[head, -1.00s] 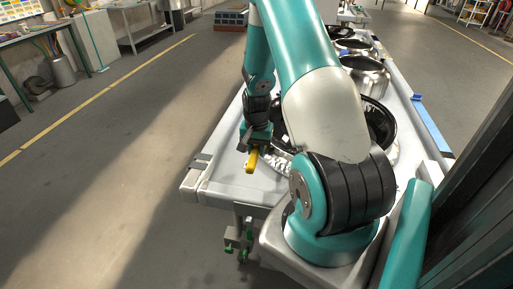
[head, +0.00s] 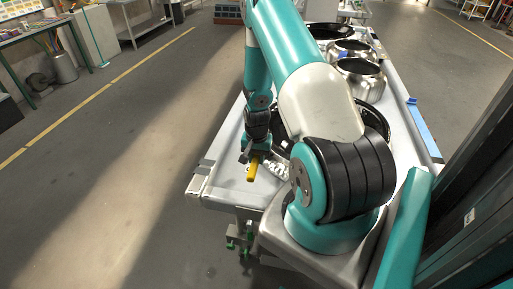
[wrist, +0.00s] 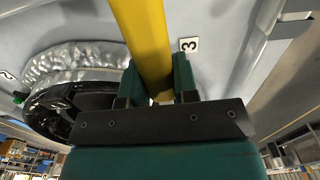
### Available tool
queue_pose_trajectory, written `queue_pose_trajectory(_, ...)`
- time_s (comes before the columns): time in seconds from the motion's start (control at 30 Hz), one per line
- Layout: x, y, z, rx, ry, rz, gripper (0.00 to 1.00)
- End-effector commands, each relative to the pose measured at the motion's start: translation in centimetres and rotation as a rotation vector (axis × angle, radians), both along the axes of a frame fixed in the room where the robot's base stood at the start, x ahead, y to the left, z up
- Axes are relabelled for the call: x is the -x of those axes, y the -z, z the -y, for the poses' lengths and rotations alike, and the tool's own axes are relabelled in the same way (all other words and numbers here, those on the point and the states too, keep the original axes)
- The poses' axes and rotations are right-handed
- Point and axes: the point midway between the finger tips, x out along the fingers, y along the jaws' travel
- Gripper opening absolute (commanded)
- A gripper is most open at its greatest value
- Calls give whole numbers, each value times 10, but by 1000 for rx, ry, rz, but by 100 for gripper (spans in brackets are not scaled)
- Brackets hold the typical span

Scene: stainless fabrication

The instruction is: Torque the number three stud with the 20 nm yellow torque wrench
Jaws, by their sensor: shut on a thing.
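My gripper (wrist: 160,82) is shut on the yellow torque wrench (wrist: 143,35); its yellow handle runs up out of the wrist view between the two teal fingers. In the head view the wrench (head: 253,168) shows as a short yellow bar below my gripper (head: 252,155), over the near left part of the bench. A white label with a 3 (wrist: 189,45) lies on the grey bench surface just right of the wrench. The number three stud itself and the wrench's working end cannot be made out.
The pale bench (head: 228,170) carries a dark-rimmed round vessel (head: 376,122), mostly behind my arm, and shiny metal vessels (head: 362,82) farther back. A blue strip (head: 424,130) lies along the right edge. Open floor (head: 120,170) lies to the left.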

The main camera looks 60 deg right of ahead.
Motion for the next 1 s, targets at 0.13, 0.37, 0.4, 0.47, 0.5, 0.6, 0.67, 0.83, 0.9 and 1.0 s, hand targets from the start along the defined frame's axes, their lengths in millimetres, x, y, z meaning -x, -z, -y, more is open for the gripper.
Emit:
queue_pose_trajectory(0.13, 0, 0, 0, 1, 0, 1, 0)
queue_pose_trajectory(0.37, 0, 1, 0, 1, 0, 1, 0)
queue_pose_trajectory(0.4, 0, 1, 0, 1, 0, 1, 0)
queue_pose_trajectory(0.47, 0, 2, 0, 1, 0, 1, 0)
queue_pose_trajectory(0.5, 0, 2, 0, 1, 0, 2, 0)
queue_pose_trajectory(0.6, 0, 6, 0, 1, 0, 0, 0)
queue_pose_trajectory(0.67, 0, 10, 0, 1, 0, 0, 0)
queue_pose_trajectory(0.83, 0, 25, 0, 1, 0, 0, 0)
queue_pose_trajectory(0.9, 0, 32, 0, 1, 0, 0, 0)
queue_pose_trajectory(1.0, 0, 41, 0, 0, 0, 0, 0)
